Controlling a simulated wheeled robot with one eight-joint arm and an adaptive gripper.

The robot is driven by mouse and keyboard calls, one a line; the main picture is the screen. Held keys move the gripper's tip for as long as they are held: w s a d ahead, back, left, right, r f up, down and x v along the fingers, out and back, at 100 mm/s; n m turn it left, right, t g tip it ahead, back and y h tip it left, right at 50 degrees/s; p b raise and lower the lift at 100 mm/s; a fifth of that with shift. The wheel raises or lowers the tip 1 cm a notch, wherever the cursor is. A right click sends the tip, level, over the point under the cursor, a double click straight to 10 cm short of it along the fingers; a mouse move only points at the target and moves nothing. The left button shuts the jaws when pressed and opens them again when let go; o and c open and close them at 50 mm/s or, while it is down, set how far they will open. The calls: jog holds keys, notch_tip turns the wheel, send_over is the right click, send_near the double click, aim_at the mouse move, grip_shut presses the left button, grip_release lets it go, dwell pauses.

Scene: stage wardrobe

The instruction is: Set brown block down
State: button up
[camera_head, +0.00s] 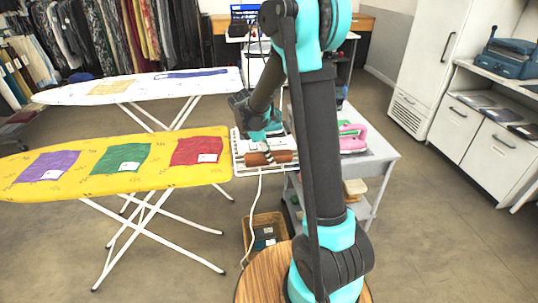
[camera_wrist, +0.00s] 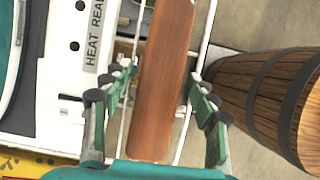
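The brown block (camera_head: 268,158) lies on the white wire rack (camera_head: 238,168) at the near left edge of the grey table. In the wrist view the long reddish-brown block (camera_wrist: 160,85) runs up the picture between my two green fingers. My gripper (camera_wrist: 161,72) is open around it, one finger on each side. A narrow gap shows between the left finger and the block; the gap on the right is smaller. My gripper (camera_head: 268,145) is over the block in the head view, partly covered by dark arm parts. The block's underside is hidden.
A panel marked HEAT READY (camera_wrist: 90,45) is close on the left. A wooden barrel (camera_wrist: 265,90) stands to the right. A pink iron (camera_head: 352,138) rests on the table (camera_head: 380,155). The yellow ironing board (camera_head: 75,185) is left; a basket (camera_head: 258,222) stands below the rack.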

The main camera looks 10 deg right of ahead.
jog(key=v, duration=1.2)
jog(key=s+d+f+m+t+y, duration=0.1)
jog(key=s+d+f+m, duration=0.1)
jog(key=s+m, duration=0.4)
jog(key=s+d+f+m+t+y, duration=0.1)
jog(key=s+d+f+m+y, duration=0.1)
jog(key=s+f+m, duration=0.3)
jog(key=s+d+f+m+t+y, duration=0.1)
jog(key=s+d+f+m+t, duration=0.1)
jog(key=s+d+f+m, duration=0.2)
jog(key=s+m, duration=0.3)
jog(key=s, duration=0.4)
jog(key=shift+s+d, duration=0.25)
jog(key=shift+s, duration=0.15)
jog(key=shift+r, duration=0.1)
